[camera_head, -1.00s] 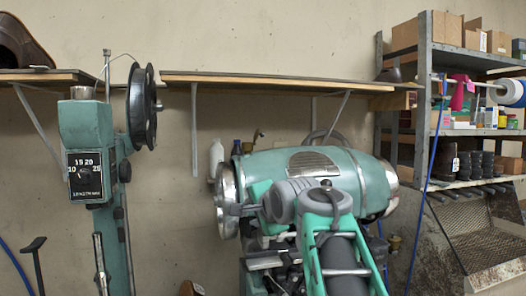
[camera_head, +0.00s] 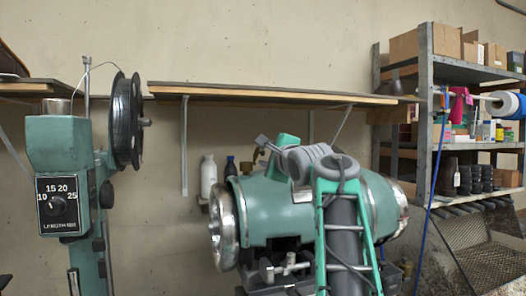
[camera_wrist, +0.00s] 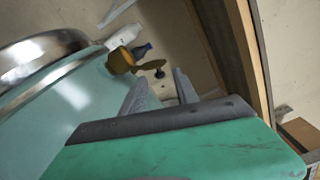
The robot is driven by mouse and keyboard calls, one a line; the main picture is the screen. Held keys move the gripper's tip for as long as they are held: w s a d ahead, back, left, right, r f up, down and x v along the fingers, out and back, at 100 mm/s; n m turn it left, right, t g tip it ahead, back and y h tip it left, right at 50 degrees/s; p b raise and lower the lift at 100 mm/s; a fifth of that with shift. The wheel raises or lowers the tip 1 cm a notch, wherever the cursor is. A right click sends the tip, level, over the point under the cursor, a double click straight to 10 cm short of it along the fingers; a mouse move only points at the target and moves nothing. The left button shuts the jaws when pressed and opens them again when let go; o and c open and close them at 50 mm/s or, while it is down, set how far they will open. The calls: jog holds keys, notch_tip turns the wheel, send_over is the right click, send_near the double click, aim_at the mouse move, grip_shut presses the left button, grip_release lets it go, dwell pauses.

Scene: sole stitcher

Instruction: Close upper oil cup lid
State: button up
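The upper oil cup (camera_wrist: 120,61) is a small brass cup on the teal machine housing (camera_wrist: 75,105), seen in the wrist view. Its darker lid (camera_wrist: 151,66) sticks out to the right of the cup and looks open. My gripper (camera_wrist: 159,80) has its two grey fingers spread with nothing between them. The fingertips are just below the lid in the picture; I cannot tell whether they touch it. In the head view my gripper (camera_head: 264,144) is above the teal machine housing (camera_head: 260,205), and the cup is mostly hidden behind it.
A wooden wall shelf (camera_head: 270,94) runs behind the machine, above my gripper. A white bottle (camera_head: 208,176) and a dark bottle (camera_head: 230,168) stand behind the housing. A teal post with a black spool (camera_head: 124,121) is on the left. A loaded metal rack (camera_head: 424,110) is on the right.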

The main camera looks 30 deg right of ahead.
jog(key=shift+x, duration=1.1)
jog(key=shift+a, duration=0.1)
grip_shut()
